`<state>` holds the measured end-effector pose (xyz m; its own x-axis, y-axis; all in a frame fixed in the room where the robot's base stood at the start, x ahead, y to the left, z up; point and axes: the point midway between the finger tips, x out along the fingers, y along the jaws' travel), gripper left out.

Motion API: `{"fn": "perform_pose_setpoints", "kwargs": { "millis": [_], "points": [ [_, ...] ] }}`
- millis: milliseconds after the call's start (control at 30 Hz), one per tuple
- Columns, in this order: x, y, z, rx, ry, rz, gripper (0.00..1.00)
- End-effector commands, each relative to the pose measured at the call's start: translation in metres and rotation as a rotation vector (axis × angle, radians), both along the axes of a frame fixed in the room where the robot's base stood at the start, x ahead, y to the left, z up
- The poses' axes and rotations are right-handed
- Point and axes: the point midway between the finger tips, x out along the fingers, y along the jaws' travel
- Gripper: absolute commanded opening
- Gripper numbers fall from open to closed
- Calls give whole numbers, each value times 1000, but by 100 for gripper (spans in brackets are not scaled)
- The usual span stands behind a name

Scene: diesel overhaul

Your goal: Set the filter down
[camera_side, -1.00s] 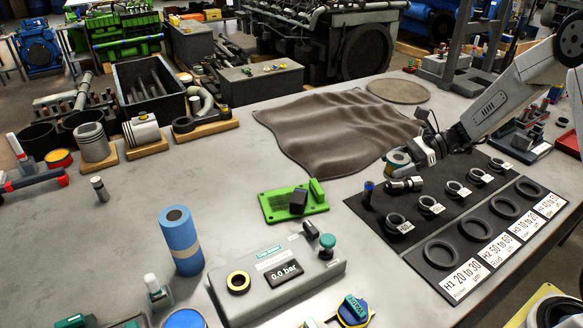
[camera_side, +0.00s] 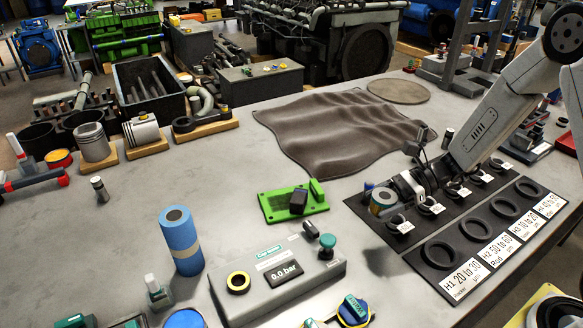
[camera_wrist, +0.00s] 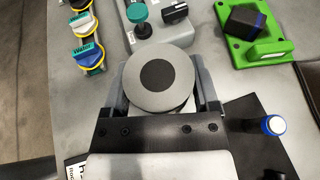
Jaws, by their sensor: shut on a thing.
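The filter (camera_wrist: 160,78) is a short round part with a grey end face and a dark centre in the wrist view.
A row of labelled black rings (camera_side: 441,255) lies on the right. The green plate (camera_side: 277,207) and grey pressure box (camera_side: 320,275) are left of the mat. A blue-topped post (camera_wrist: 273,125) stands close by. A blue cylinder (camera_side: 180,243) stands farther left, with bare table around it.

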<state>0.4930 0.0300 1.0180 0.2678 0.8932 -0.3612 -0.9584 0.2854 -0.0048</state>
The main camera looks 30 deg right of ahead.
Motion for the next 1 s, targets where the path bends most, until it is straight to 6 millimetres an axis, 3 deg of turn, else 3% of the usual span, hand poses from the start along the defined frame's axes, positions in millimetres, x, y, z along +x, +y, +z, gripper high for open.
{"fn": "perform_pose_setpoints", "kwargs": {
  "millis": [200,400,767,1000],
  "points": [
    [-46,45,-12,-6,7,54,13],
    [-74,66,-17,-16,9,83,13],
    [-83,71,-20,-21,10,93,13],
    [-83,71,-35,-20,13,92,13]
  ]
}}
